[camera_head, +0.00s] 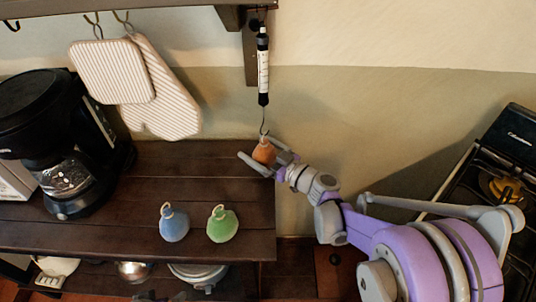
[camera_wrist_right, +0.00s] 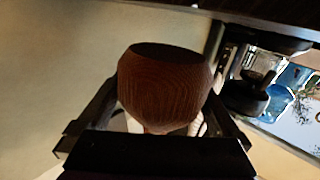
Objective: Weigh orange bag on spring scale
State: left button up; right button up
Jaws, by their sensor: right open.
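The spring scale (camera_head: 263,70) hangs upright under the upper shelf, with its hook (camera_head: 263,130) at the bottom. The orange bag (camera_head: 264,152) is directly below the hook, with its top at the hook's end. I cannot tell whether its loop is on the hook. My right gripper (camera_head: 256,146) is open, with one finger on each side of the bag. In the right wrist view the bag (camera_wrist_right: 165,88) fills the space between the spread fingers.
A blue bag (camera_head: 174,225) and a green bag (camera_head: 222,226) stand on the dark wooden shelf (camera_head: 120,225). A black coffee maker (camera_head: 45,110) stands at the left. Oven mitts (camera_head: 165,95) hang behind. A stove (camera_head: 510,160) is at the right. Pots are below.

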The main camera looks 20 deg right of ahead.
jog(key=shift+w+a, duration=0.15)
jog(key=shift+w, duration=0.1)
jog(key=c, duration=1.6)
jog(key=shift+d+r+p, duration=0.2)
jog(key=shift+r+p, duration=0.35)
jog(key=shift+r, duration=0.05)
jog(key=shift+r, duration=0.2)
jog(key=shift+r+p, duration=0.35)
jog(key=shift+p, duration=0.1)
